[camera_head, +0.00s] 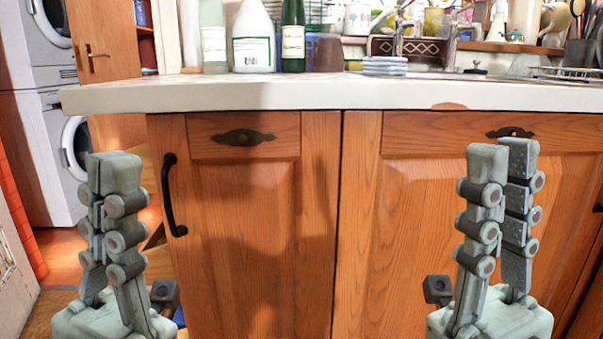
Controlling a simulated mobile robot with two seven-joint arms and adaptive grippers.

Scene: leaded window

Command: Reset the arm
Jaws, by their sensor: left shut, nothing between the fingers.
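My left gripper (107,165) stands upright at the lower left, fingers pointing up, in front of the cabinet's left edge. Its fingers are shut together with nothing between them. My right gripper (503,155) stands upright at the lower right, in front of the right cabinet door. The arms behind both grippers are mostly out of view.
A wooden cabinet (265,215) with a black handle (171,195) is ahead. Its pale countertop (300,95) carries bottles (253,35), a patterned box (400,47) and stacked cloths (385,66). White machines (50,150) stand at the left. The space between my grippers is clear.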

